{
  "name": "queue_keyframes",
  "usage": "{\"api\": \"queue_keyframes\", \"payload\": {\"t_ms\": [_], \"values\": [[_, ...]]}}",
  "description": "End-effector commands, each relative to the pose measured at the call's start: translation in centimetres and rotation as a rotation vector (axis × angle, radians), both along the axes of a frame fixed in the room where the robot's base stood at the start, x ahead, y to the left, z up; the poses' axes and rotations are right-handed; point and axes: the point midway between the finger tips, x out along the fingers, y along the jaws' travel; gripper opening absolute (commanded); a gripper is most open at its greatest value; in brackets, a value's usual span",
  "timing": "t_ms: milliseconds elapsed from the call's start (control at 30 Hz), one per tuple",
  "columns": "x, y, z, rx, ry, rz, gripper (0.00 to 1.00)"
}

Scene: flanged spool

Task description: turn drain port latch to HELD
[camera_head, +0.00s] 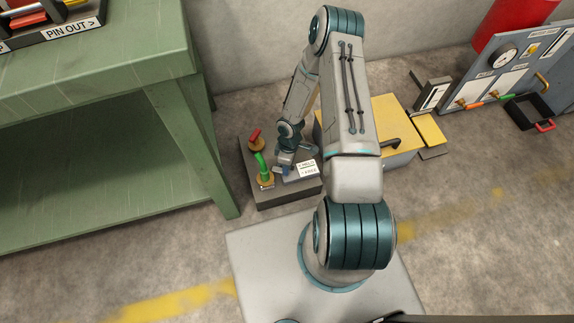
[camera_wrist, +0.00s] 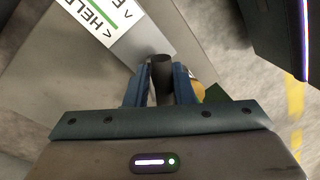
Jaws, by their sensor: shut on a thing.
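In the wrist view my gripper (camera_wrist: 160,88) is shut on a dark round post (camera_wrist: 161,70), which I take to be the drain port latch's handle. The post stands between the two blue fingers. A white label (camera_wrist: 104,16) reads "HELD" with an arrow, beside a green-striped line that is cut off. In the head view my gripper (camera_head: 284,170) reaches down to a low grey block (camera_head: 285,198), just left of the "HELD" and "FREE" label (camera_head: 307,169). My fingers and wrist hide the latch there, so I cannot tell which mark it points to.
A green-handled valve (camera_head: 263,168) and a red-handled valve (camera_head: 255,138) stand on the block, left of my gripper. A green workbench (camera_head: 187,75) is at left. A yellow-lidded box (camera_head: 395,130) is close behind at right, with a gauge panel (camera_head: 510,72) beyond.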

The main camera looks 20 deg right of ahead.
Motion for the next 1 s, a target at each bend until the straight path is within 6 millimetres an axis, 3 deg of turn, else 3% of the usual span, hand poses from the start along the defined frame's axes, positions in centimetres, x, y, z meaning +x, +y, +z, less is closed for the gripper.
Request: {"api": "queue_keyframes", "payload": {"t_ms": [500,1000], "values": [[0.42,-0.05,0.01,-0.002,-0.002,0.43,0.0],[0.5,-0.03,0.0,-0.003,-0.003,0.586,0.0]]}}
